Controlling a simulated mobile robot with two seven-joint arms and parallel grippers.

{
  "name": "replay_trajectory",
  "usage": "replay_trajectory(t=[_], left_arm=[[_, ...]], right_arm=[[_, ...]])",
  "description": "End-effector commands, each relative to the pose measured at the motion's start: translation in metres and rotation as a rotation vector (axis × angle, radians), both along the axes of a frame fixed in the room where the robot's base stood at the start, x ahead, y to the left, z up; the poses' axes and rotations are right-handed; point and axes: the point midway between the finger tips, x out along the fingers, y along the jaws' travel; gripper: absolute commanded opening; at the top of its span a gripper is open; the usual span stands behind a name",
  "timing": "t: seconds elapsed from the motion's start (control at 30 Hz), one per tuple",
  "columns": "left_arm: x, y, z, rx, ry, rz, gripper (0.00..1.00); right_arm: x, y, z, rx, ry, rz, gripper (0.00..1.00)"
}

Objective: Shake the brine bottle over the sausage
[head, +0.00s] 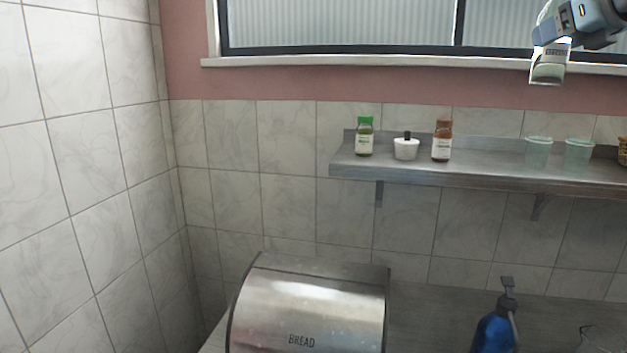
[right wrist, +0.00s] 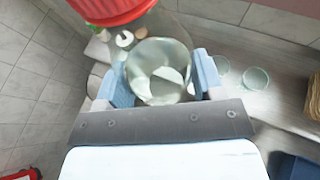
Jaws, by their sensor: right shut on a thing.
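My right gripper (head: 553,40) is high at the top right of the head view, in front of the window. It is shut on the brine bottle (head: 547,70), a clear vessel with a pale label. The bottle hangs below the fingers, well above the shelf. In the right wrist view, the clear bottle (right wrist: 160,72) sits between the blue fingers of my right gripper (right wrist: 165,82). The sausage is not in either view. My left gripper is not in view.
A shelf (head: 480,178) holds a green-capped jar (head: 364,137), a white pot (head: 406,149), a brown-capped jar (head: 442,141) and clear cups (head: 538,152). Below stand a steel bread box (head: 308,306) and a blue pump bottle (head: 493,332). A red ribbed object (right wrist: 108,9) is cut off in the wrist view.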

Motion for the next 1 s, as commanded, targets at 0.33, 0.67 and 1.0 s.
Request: replay_trajectory(t=[0.33,0.67,1.0], left_arm=[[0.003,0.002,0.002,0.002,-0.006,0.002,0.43],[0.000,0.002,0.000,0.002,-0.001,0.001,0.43],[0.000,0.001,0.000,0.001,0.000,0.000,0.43]], right_arm=[[-0.032,0.035,-0.112,-0.006,0.010,0.134,0.45],[-0.071,0.079,-0.239,-0.004,0.013,0.296,0.45],[-0.114,0.127,-0.378,0.001,0.014,0.474,0.45]])
